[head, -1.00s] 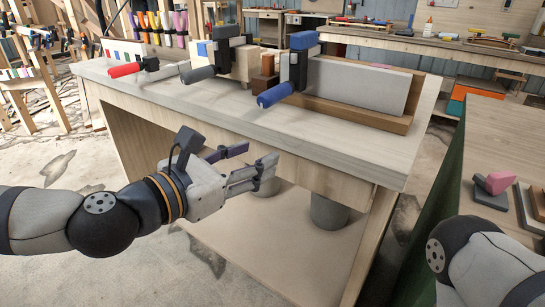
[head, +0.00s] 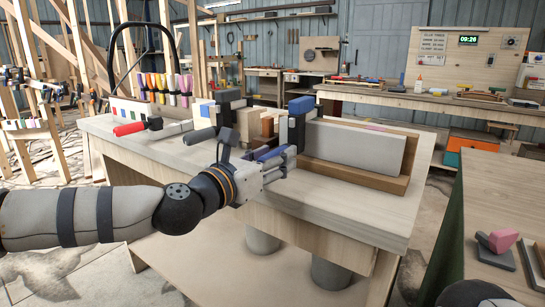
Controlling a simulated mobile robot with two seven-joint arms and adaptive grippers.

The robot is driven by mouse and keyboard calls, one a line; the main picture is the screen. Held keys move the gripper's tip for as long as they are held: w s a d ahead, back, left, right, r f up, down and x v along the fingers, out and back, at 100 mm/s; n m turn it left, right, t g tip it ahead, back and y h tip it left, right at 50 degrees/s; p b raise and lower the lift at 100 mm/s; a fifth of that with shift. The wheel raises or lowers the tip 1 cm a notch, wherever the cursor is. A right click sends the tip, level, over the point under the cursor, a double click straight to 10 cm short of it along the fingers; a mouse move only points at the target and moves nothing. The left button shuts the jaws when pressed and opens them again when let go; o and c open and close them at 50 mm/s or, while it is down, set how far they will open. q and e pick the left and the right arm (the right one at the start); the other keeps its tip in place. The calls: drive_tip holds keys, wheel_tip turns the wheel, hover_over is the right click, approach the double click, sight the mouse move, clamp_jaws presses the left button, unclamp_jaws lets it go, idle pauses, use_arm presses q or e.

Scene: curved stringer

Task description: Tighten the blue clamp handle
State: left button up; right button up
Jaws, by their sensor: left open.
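The blue clamp handle (head: 271,154) points toward me from the dark clamp with a blue top (head: 301,106). This clamp stands at the wooden block and grey board on the workbench. My left gripper (head: 283,165) is open at the bench's front edge, with its fingers beside the blue handle. Part of the handle is hidden by the gripper, and I cannot tell whether the fingers touch it. My right gripper is not in view.
A second clamp with a dark grey handle (head: 200,136) stands to the left on the workbench (head: 345,205). A red-handled clamp (head: 130,128) lies farther left. A grey board (head: 355,148) stands right of the blue clamp. A side table (head: 490,190) is at the right.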

use_arm(q)
drive_tip(key=shift+c, duration=0.6)
clamp_jaws()
